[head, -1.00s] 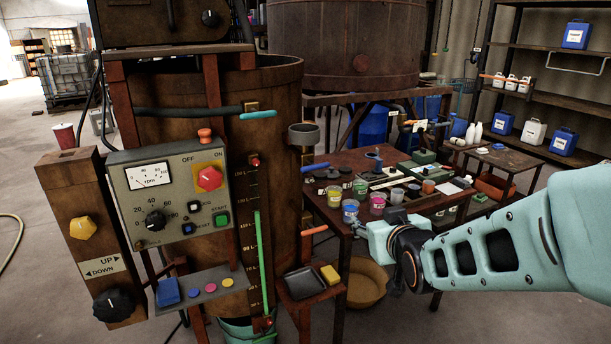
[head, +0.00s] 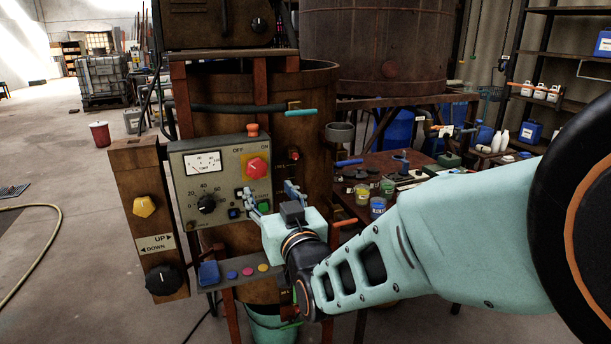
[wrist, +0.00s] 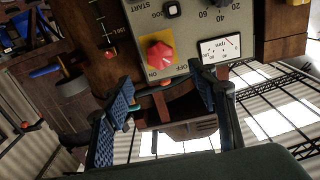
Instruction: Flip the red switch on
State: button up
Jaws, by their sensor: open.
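The red switch (head: 257,167) is a red faceted knob on a yellow plate at the upper right of the grey control panel (head: 180,176). OFF is marked to its left and ON to its right. In the wrist view the red switch (wrist: 160,56) appears upside down, above the space between my fingers. My gripper (head: 272,195) is open and empty, in front of the panel's lower right, below the switch and apart from it. In the wrist view my gripper (wrist: 165,92) shows both blue padded fingers spread. The fingers partly cover the START button area in the head view.
The panel also carries a dial gauge (head: 205,163), a black knob (head: 207,203) and an orange-red mushroom button (head: 252,130) on top. A wooden post with a yellow knob (head: 145,206) stands left. A shelf with coloured buttons (head: 232,275) juts below. A cyan-tipped lever (head: 300,112) sticks out above.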

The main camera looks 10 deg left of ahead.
aim_at(258, 171)
jog(key=p+x, duration=0.1)
jog(key=x, duration=0.9)
jog(key=shift+w+a+p, duration=0.2)
jog(key=shift+w+p, duration=0.1)
jog(key=shift+c, duration=0.4)
jog(key=c, duration=1.1)
